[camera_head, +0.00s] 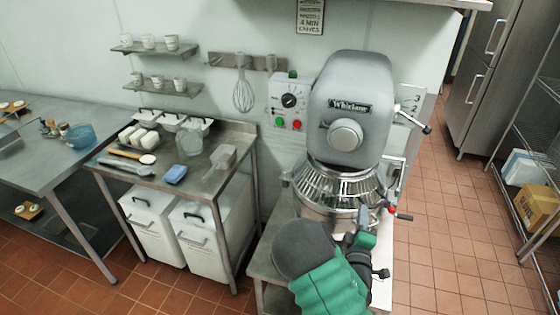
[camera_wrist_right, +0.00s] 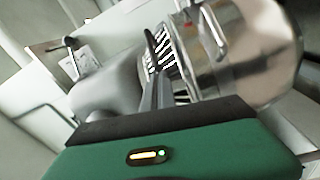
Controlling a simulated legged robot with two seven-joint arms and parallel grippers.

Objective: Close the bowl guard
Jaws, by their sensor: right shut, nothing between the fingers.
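The bowl guard (camera_head: 335,184) is a ring of metal wires under the grey mixer head (camera_head: 350,100). Its wires show across the front, above the rim of the steel bowl (camera_head: 325,213). I cannot tell whether it is fully closed. My right gripper (camera_head: 364,214) is shut and empty, at the front right of the bowl, just below the guard. In the right wrist view, the gripper's fingers (camera_wrist_right: 151,88) point toward the guard wires (camera_wrist_right: 166,52), with the shiny bowl (camera_wrist_right: 250,50) to the right. Contact with the guard cannot be made out. My left gripper is out of view.
A red-knobbed lever (camera_head: 393,210) sticks out right of the bowl, close to my right gripper. A control box (camera_head: 289,101) is on the wall. A steel table (camera_head: 140,180) with containers stands left. Tiled floor (camera_head: 440,240) is open at right.

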